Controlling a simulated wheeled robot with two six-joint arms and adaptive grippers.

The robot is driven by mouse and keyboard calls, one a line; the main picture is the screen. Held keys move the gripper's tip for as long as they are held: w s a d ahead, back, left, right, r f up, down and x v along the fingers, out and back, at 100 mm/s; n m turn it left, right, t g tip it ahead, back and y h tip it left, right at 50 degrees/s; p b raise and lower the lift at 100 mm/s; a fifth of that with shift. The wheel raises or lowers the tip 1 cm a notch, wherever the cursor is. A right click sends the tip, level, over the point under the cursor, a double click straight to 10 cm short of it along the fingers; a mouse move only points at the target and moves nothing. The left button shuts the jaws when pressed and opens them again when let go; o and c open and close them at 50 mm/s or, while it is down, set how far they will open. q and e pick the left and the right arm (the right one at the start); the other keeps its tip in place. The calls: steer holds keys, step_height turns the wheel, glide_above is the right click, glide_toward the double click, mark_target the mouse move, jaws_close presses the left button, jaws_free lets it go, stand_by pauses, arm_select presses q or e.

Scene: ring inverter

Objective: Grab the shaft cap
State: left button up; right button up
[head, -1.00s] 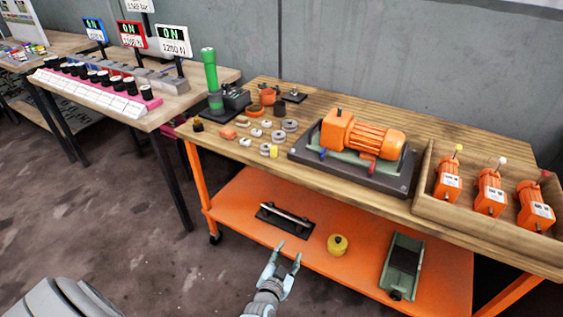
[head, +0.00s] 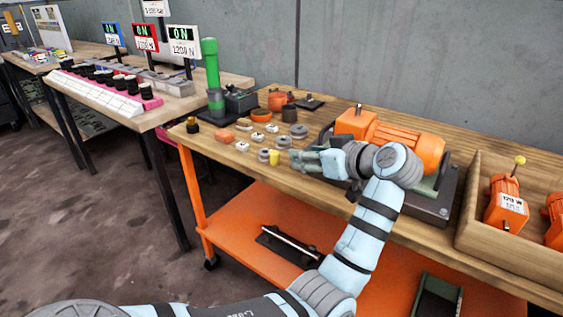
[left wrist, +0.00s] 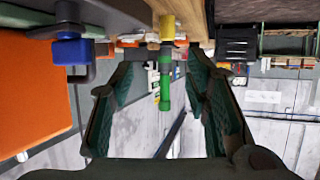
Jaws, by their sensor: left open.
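No part is labelled as the shaft cap, so I cannot tell for sure which one it is. A small yellow cylinder (head: 274,157) stands near the front edge of the wooden tabletop, among several small parts. My left gripper (head: 294,160) is just right of it, low over the table, with its fingers pointing left. In the left wrist view the yellow cylinder (left wrist: 167,28) shows ahead, near the top, between the open fingers (left wrist: 163,68). Nothing is held. My right gripper is not in view.
An orange motor (head: 405,140) on a dark base stands close behind my left wrist. Grey rings (head: 298,131) and an orange part (head: 224,136) lie nearby. A tall green cylinder (head: 211,63) stands behind. A wooden tray (head: 480,243) holds orange units at right.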

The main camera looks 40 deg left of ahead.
arm_select(q)
steer(key=b, duration=0.3)
glide_toward(277, 154)
steer(key=x, duration=0.4)
steer(key=shift+w+r, duration=0.1)
steer(key=shift+w, duration=0.2)
steer(key=shift+w+a, duration=0.15)
steer(key=shift+a, duration=0.1)
steer(key=shift+a+f, duration=0.2)
steer(key=shift+a, duration=0.1)
steer(key=b+x, duration=0.3)
steer(key=x, duration=0.1)
steer(key=shift+s+a+f, duration=0.1)
steer(key=shift+s+f, duration=0.15)
steer(key=shift+a, duration=0.2)
steer(key=c, duration=0.8)
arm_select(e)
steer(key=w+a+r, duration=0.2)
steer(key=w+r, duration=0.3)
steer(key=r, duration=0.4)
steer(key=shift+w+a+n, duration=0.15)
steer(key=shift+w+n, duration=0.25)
